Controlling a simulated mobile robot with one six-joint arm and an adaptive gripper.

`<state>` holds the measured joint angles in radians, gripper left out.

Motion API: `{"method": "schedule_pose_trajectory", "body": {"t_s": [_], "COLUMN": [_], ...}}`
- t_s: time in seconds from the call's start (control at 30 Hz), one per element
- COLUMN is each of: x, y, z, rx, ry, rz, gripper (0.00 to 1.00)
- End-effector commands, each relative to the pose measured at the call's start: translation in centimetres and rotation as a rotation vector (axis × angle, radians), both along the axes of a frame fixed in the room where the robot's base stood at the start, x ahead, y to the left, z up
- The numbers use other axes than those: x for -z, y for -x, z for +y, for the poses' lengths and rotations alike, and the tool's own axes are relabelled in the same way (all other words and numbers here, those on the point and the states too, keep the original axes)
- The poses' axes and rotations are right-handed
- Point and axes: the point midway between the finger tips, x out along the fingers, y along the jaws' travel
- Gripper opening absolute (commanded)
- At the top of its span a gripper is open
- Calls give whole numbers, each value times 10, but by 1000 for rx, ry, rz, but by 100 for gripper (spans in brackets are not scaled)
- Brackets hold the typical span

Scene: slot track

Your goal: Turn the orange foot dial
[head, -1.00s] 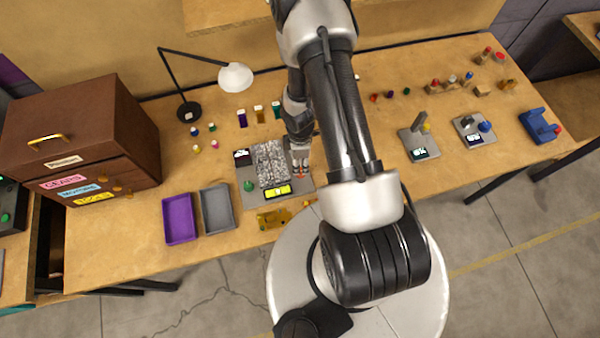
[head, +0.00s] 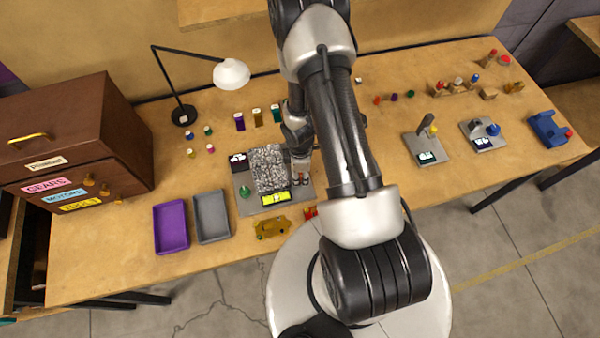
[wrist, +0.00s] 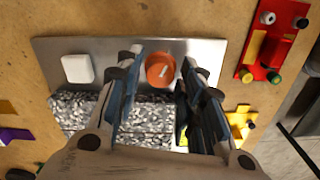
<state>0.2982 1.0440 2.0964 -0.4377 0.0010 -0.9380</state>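The orange foot dial (wrist: 160,70) is a round knob with a pale mark on top, near one edge of a grey metal plate (wrist: 200,48). In the wrist view my gripper (wrist: 160,62) is open, with one finger on each side of the dial. Small gaps show between dial and fingers, and I cannot tell whether they touch. In the head view my gripper (head: 300,180) is over the right end of the plate and mostly hides the dial.
The plate carries a speckled grey block (head: 268,168), a lit yellow display (head: 275,198), a green knob (head: 245,192) and a white square piece (wrist: 77,68). A brass-coloured part (head: 272,228) and a red part (wrist: 272,42) lie close by. Purple (head: 171,228) and grey (head: 211,216) trays stand left.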

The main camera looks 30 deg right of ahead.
Motion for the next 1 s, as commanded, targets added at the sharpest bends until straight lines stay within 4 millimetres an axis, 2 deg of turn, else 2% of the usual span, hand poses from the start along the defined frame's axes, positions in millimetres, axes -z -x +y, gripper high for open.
{"method": "schedule_pose_trajectory", "body": {"t_s": [0.5, 0.77, 0.97, 1.0], "x": [0, 0, 0, 0], "y": [0, 0, 0, 0], "z": [0, 0, 0, 0], "rx": [0, 137, 137, 137], "ry": [0, -1, -1, -1], "rz": [0, -1, -1, -1], "gripper": [0, 0, 0, 25]}}
